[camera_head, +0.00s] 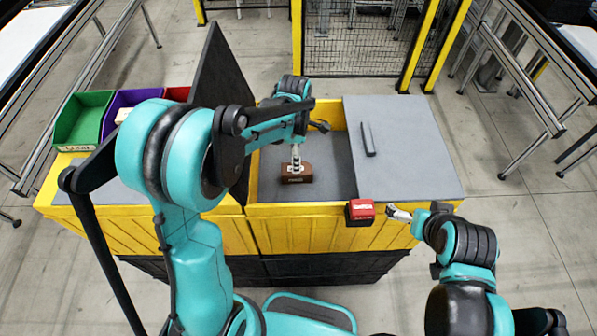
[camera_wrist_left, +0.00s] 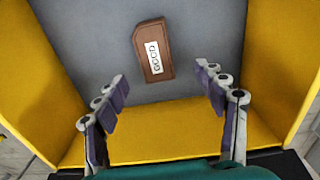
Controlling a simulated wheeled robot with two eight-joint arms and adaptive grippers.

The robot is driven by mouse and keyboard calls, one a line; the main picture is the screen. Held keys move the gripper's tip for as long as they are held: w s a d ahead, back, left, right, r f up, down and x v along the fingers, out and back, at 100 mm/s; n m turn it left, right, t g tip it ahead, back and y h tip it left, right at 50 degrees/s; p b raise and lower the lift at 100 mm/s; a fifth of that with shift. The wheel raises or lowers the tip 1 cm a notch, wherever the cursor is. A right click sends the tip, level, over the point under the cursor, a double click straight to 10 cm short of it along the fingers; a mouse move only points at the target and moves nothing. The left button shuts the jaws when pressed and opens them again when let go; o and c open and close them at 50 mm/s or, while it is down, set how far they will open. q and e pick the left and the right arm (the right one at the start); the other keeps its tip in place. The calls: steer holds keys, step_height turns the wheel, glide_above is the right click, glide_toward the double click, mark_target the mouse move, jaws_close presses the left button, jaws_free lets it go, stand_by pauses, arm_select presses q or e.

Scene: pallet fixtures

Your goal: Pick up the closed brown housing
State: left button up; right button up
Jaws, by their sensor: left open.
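The closed brown housing (camera_head: 296,175) lies on the grey floor of the open yellow bin. In the left wrist view the housing (camera_wrist_left: 153,50) is slightly tilted and carries a white label reading GOOD. My left gripper (camera_head: 296,158) hangs above the housing in the head view. In the left wrist view my left gripper (camera_wrist_left: 166,97) is open, its fingers wide apart with nothing between them, and the housing lies beyond the fingertips. My right gripper (camera_head: 392,213) is at the bin's front right, close to a red box; its jaw state is too small to tell.
The yellow bin (camera_head: 300,210) has walls around the housing. A grey lid (camera_head: 410,150) with a dark handle covers its right part. A dark raised panel (camera_head: 222,90) stands on the left. The red box (camera_head: 360,210) sits at the front edge. A green bin (camera_head: 80,122) and purple bin stand at left.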

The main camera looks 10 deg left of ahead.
arm_select(q)
steer(key=shift+w+f+b, duration=0.25)
steer(key=shift+w+f, duration=0.05)
steer(key=shift+f, duration=0.25)
steer(key=shift+w+f+b, duration=0.2)
steer(key=shift+w+f, duration=0.05)
steer(key=shift+f, duration=0.25)
step_height(320, 180, down, 7)
steer(key=shift+b, duration=0.7)
steer(key=shift+s, duration=0.1)
arm_select(e)
steer(key=f, duration=0.1)
steer(key=w+f, duration=0.1)
steer(key=f, duration=0.1)
arm_select(q)
steer(key=shift+c, duration=0.3)
steer(key=c, duration=1.3)
